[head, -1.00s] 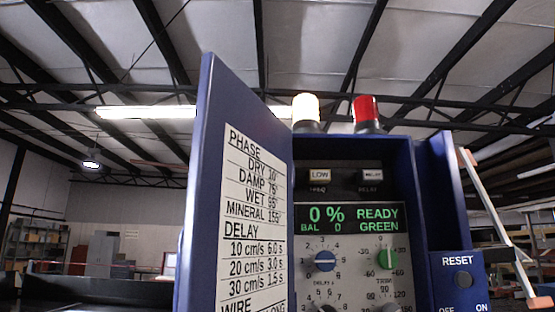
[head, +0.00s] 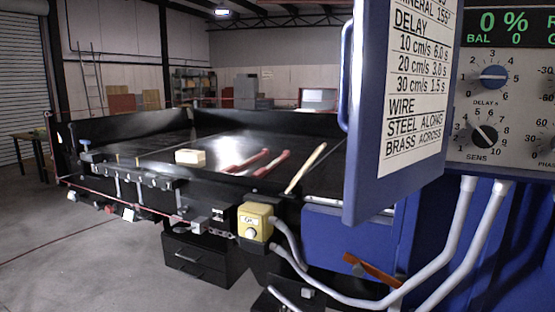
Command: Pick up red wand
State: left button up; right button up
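Two red wands lie side by side on the black table top (head: 150,152), left of the blue cabinet. The left red wand (head: 247,161) and the right red wand (head: 272,163) are both slanted, and I cannot tell which one the task means. A pale wooden-looking stick (head: 306,167) lies just right of them, reaching the table's front edge. Neither of my grippers shows in the head view.
A pale block (head: 190,157) sits left of the wands. A blue cabinet with its open door (head: 400,110) stands at right. A yellow control box (head: 255,221), grey conduits (head: 455,235) and an orange lever (head: 372,270) are in front.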

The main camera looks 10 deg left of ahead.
aim_at(262, 172)
jog(key=j+z, duration=0.6)
jog(key=z, duration=0.15)
jog(key=j+z, duration=0.55)
jog(key=z, duration=0.2)
jog(key=k+j+z, duration=0.15)
jog(key=j, duration=0.4)
jog(key=k+j+z, duration=0.15)
jog(key=k+j, duration=0.2)
jog(key=j, duration=0.15)
jog(key=k+j+z, duration=0.1)
jog(key=k+j, duration=0.15)
jog(key=j, duration=0.25)
jog(key=k+j+z, duration=0.15)
jog(key=k+j, duration=0.15)
jog(key=j, duration=0.15)
